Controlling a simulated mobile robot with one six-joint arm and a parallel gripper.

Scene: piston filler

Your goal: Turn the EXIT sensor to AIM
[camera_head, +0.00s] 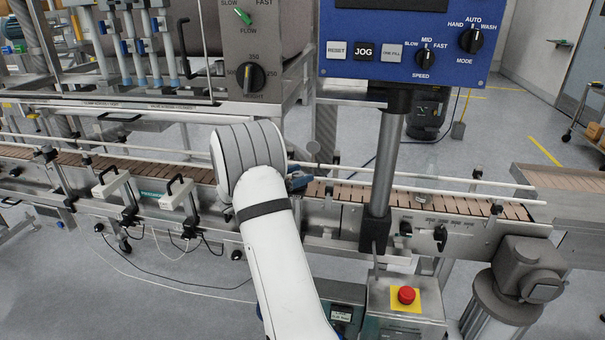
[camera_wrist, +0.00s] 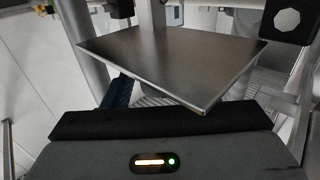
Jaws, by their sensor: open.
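I cannot pick out the EXIT sensor or its AIM mark for certain in either view. Two small white bracketed units, the left one (camera_head: 110,182) and the right one (camera_head: 177,191), stand on the conveyor's front rail, left of my arm in the head view. A small dark blue part (camera_head: 298,182) shows just right of my wrist. My gripper (camera_wrist: 160,122) shows as a dark body along the bottom of the wrist view, open, with nothing seen held in it. Its fingertips are not clear, and my wrist hides it in the head view. A flat dark metal plate (camera_wrist: 170,58) lies in front of it.
The conveyor (camera_head: 350,193) runs across the scene with guide rails above it. A grey post (camera_head: 386,160) stands right of my arm, below a blue control panel (camera_head: 405,45). A red stop button (camera_head: 406,295) sits low in front. Filler nozzles (camera_head: 140,50) are at upper left.

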